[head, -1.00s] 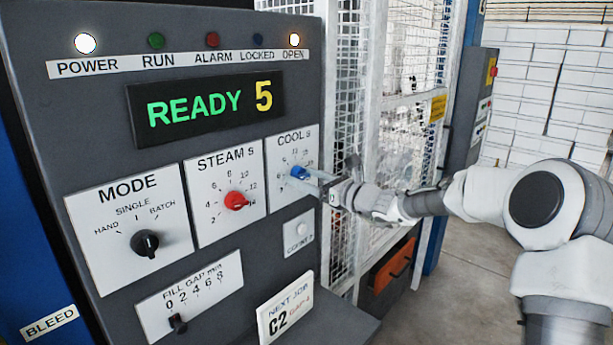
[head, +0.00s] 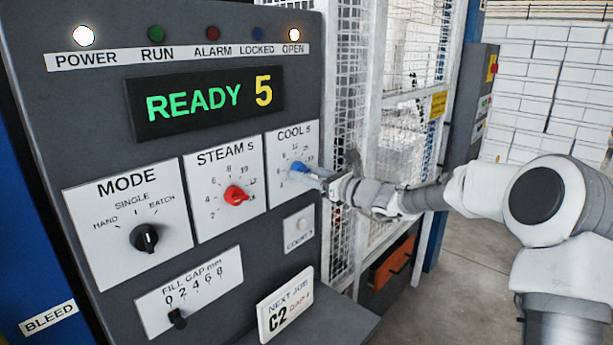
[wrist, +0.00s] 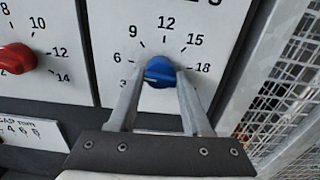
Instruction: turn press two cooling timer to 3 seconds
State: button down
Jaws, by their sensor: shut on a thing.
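The blue cooling timer knob (head: 299,168) sits on the white COOL s plate (head: 280,143) at the right of the grey control panel. In the wrist view the blue knob (wrist: 160,72) is ringed by numbers, with 3 and 6 at its left, 12 above and 18 at its right. My gripper (wrist: 161,76) has one finger on each side of the knob and is shut on it. The knob's pointer looks turned toward the lower left, near 3, but its exact mark is hard to read. In the head view my gripper (head: 311,172) reaches in from the right.
The red STEAM s knob (head: 236,195) is left of the blue knob, and the black MODE knob (head: 144,238) further left. A round button (head: 301,226) is below. The display (head: 205,104) reads READY 5. A white mesh guard (head: 350,90) stands close at the right.

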jog(key=shift+n+b, duration=3.8)
jog(key=shift+b, duration=2.8)
jog(key=shift+c, duration=1.8)
grip_release()
jog(key=shift+d, duration=0.1)
jog(key=b+v, duration=0.2)
jog(key=v, duration=1.5)
